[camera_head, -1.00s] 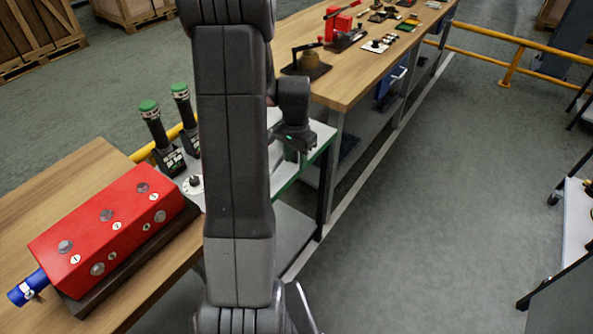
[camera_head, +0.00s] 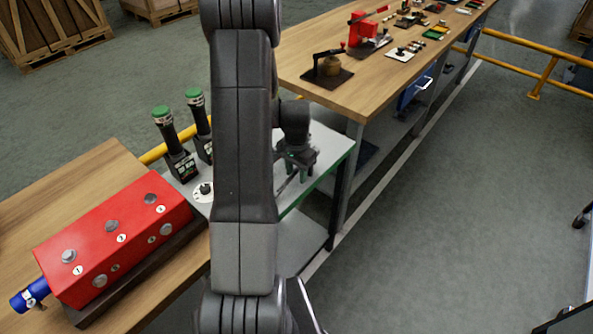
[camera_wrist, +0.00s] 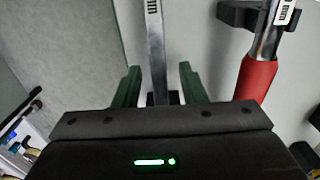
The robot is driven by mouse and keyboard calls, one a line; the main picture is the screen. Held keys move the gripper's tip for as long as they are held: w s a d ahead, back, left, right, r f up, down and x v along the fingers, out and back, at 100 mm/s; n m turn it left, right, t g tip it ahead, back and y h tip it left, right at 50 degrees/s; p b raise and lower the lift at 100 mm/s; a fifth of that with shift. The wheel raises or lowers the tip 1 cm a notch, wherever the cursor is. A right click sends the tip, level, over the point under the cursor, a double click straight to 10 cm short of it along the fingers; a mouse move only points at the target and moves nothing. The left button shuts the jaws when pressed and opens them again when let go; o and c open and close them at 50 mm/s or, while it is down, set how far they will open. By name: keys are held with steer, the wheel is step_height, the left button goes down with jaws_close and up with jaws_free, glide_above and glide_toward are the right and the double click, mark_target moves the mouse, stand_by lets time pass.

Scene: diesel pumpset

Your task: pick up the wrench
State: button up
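In the wrist view, a long silver metal bar (camera_wrist: 154,45), which looks like the wrench's handle, runs between the green fingers of my gripper (camera_wrist: 160,86). The fingers are open, with a gap on each side of the bar. The bar's near end is hidden behind the gripper body. To the right is a second tool with a red grip (camera_wrist: 256,78) and a silver shaft. In the head view my gripper (camera_head: 297,172) is low over the small white-topped table (camera_head: 325,150). My arm hides part of that table, and the wrench is too small to make out clearly there.
A black holder (camera_wrist: 236,13) is beside the red-gripped tool. Two green-topped black devices (camera_head: 172,140) and a red block (camera_head: 110,240) stand left of my arm. A long wooden workbench (camera_head: 350,85) stands behind.

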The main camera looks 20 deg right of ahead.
jaws_close()
stand_by(1.2)
